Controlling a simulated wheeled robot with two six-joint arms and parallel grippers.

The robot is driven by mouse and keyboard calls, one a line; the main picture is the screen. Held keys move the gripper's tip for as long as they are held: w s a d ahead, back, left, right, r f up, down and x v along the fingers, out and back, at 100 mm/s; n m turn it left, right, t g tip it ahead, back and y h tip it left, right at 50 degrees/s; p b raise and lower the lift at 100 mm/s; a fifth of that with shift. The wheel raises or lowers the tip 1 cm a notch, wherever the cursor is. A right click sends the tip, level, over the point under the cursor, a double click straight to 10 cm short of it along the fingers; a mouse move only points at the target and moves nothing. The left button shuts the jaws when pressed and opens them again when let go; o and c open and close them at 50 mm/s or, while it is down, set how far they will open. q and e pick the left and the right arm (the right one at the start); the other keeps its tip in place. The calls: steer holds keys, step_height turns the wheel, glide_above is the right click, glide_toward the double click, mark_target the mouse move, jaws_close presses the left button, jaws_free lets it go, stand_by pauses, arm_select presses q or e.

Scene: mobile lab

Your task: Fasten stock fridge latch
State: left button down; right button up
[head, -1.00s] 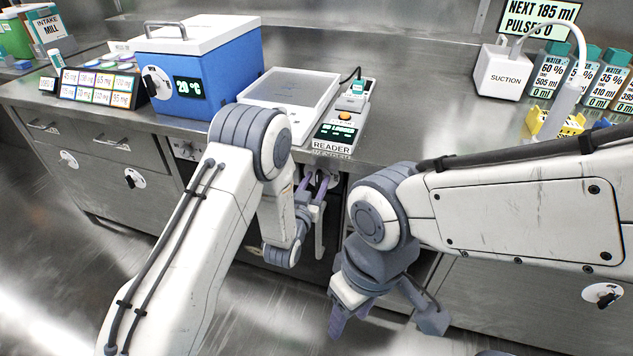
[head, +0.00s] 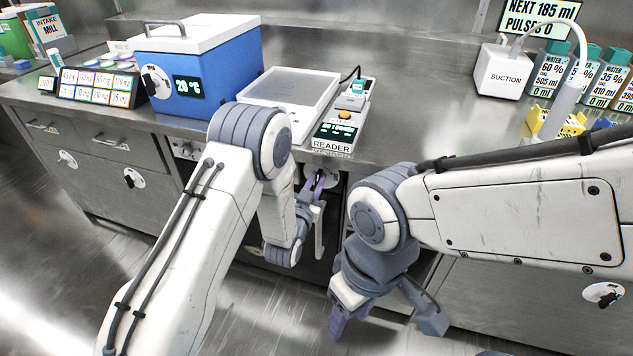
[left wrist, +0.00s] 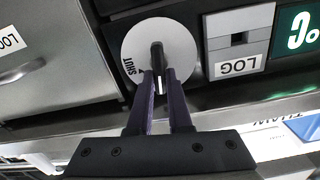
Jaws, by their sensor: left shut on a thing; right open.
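The stock fridge latch is a dark lever (left wrist: 157,58) on a round white disc (left wrist: 135,44) in the left wrist view. The word SHUT is printed near the disc's lower left rim, beside the lever. My left gripper (left wrist: 160,75) has its purple fingers closed on the lever. In the head view my left gripper (head: 316,184) is at the cabinet front below the reader, and my arm hides part of that front. My right gripper (head: 388,318) is open and empty, low in front of the cabinets.
A reader (head: 335,132) and a white tray (head: 285,92) sit on the counter above the left gripper. A blue cool box (head: 200,85) stands left of them. A suction unit (head: 503,72) and several water bottles are at right. The floor at lower left is clear.

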arm_select(q)
steer(key=shift+s+d+f+m+b, duration=0.2)
steer(key=shift+m+b, duration=0.6)
steer(key=shift+m, duration=1.95)
steer(key=shift+w+d+f+m+b, duration=0.2)
steer(key=shift+m+b, duration=0.65)
steer(key=shift+m, duration=1.85)
steer(key=shift+s+d+f+m+b, duration=0.3)
steer(key=shift+m+b, duration=0.5)
steer(key=shift+m, duration=1.95)
steer(key=shift+a+f, duration=0.1)
steer(key=c, duration=0.8)
jaws_free()
steer(key=shift+w, duration=0.1)
steer(key=shift+c, duration=0.2)
